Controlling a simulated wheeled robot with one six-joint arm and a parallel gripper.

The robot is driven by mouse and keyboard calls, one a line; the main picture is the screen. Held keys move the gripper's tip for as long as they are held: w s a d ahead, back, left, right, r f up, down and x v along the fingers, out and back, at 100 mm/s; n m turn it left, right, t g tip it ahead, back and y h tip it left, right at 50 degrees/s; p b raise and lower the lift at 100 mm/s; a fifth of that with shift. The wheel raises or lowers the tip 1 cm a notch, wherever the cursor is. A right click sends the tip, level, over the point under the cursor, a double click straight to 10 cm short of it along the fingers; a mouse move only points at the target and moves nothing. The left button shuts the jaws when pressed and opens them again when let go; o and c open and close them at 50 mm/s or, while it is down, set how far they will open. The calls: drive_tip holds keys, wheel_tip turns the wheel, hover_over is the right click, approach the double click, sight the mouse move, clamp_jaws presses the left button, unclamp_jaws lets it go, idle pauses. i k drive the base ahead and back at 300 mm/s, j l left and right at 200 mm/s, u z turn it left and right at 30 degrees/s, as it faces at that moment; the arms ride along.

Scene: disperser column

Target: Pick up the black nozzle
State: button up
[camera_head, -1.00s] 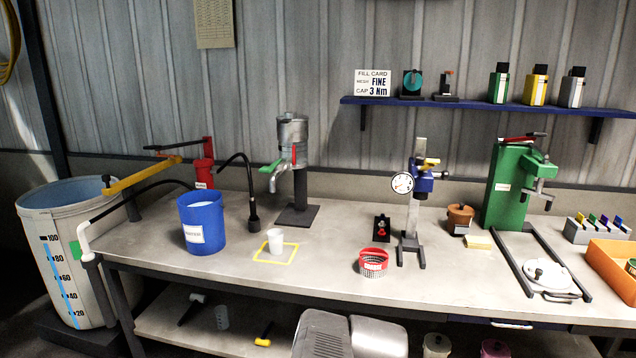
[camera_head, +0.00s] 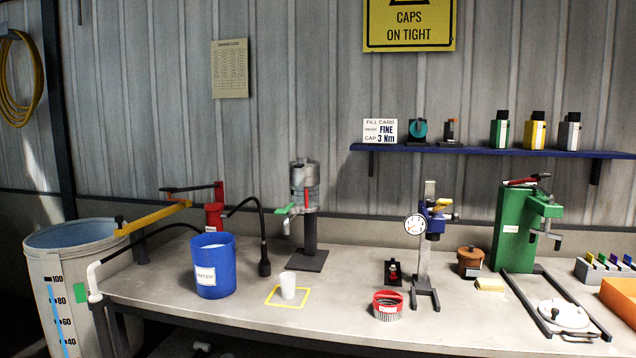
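A black nozzle (camera_head: 264,267) hangs at the lower end of a thin black curved hose (camera_head: 258,207). Its tip is close to the grey bench top, just right of the blue bucket (camera_head: 212,268); I cannot tell whether it touches the bench. The hose arches up and over to the left, toward the red post (camera_head: 214,216). A white cup (camera_head: 288,285) stands in a yellow square outline to the right of and in front of the nozzle. My gripper is not in this view.
A metal dispenser (camera_head: 304,185) on a black stand rises behind and right of the nozzle. A red-rimmed basket (camera_head: 387,307) and a gauge stand (camera_head: 424,245) are farther right. A large drum (camera_head: 75,290) stands at the left bench end. The front bench strip is largely clear.

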sight(264, 260)
drive_tip(key=i+l+u, duration=0.25)
drive_tip(key=i, duration=0.3)
drive_tip(key=i+l+u, duration=0.3)
drive_tip(key=i, duration=0.25)
drive_tip(key=i+l+u, duration=0.25)
drive_tip(key=i, duration=0.25)
